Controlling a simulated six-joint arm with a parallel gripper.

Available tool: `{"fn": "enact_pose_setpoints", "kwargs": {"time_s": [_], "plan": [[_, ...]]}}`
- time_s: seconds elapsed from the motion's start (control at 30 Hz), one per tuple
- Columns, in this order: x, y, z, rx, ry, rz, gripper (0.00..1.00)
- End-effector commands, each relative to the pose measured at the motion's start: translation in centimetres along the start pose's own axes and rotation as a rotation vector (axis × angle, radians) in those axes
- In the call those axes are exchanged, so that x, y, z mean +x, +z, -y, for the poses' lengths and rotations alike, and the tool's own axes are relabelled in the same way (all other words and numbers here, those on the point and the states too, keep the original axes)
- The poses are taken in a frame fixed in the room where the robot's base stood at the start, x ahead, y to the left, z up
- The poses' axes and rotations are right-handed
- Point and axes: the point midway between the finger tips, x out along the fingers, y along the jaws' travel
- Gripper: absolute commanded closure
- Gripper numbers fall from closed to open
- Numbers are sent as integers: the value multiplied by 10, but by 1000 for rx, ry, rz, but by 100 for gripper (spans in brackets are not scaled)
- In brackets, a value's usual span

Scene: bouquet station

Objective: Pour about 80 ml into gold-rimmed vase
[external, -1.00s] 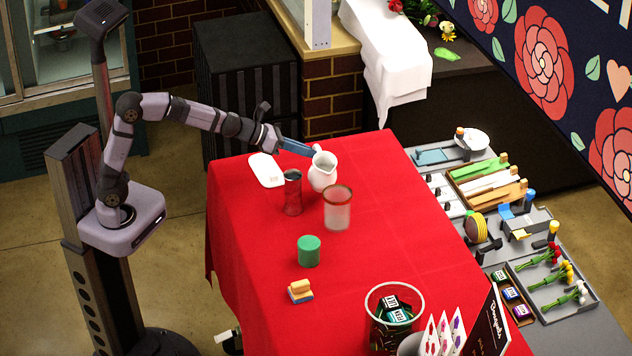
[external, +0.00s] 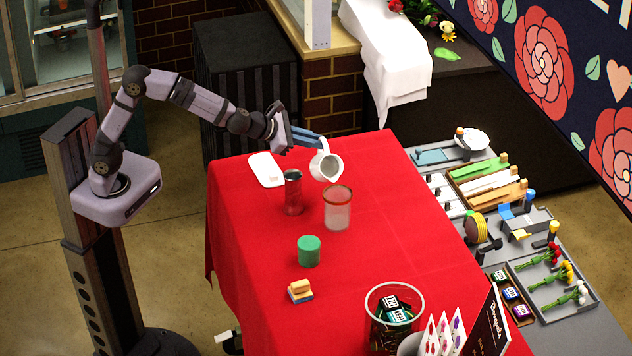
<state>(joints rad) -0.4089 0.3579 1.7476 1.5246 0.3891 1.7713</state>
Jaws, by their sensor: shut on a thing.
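The gold-rimmed vase (external: 338,213) is a frosted glass standing upright on the red tablecloth. My gripper (external: 318,144) is shut on the white pitcher (external: 326,166). The pitcher is held above the cloth, up and slightly left of the vase in the picture, and it is tilted with its mouth turned toward the vase side. I cannot see any liquid stream, nor the level in the pitcher or the vase.
A dark metal-and-red tumbler (external: 293,193) stands close left of the vase. A white tray (external: 267,169) lies behind it. A green cylinder (external: 309,250) and a sponge-like block (external: 300,291) sit nearer the front. The red cloth (external: 400,220) right of the vase is clear.

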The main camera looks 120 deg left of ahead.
Motion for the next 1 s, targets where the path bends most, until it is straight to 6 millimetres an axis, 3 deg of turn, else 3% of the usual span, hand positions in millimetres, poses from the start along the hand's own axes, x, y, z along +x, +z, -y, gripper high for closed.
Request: {"fn": "enact_pose_setpoints", "kwargs": {"time_s": [0.07,1.0], "plan": [[-4,8,0,19,10,2,100],[-12,26,5,163,91,-20,100]]}}
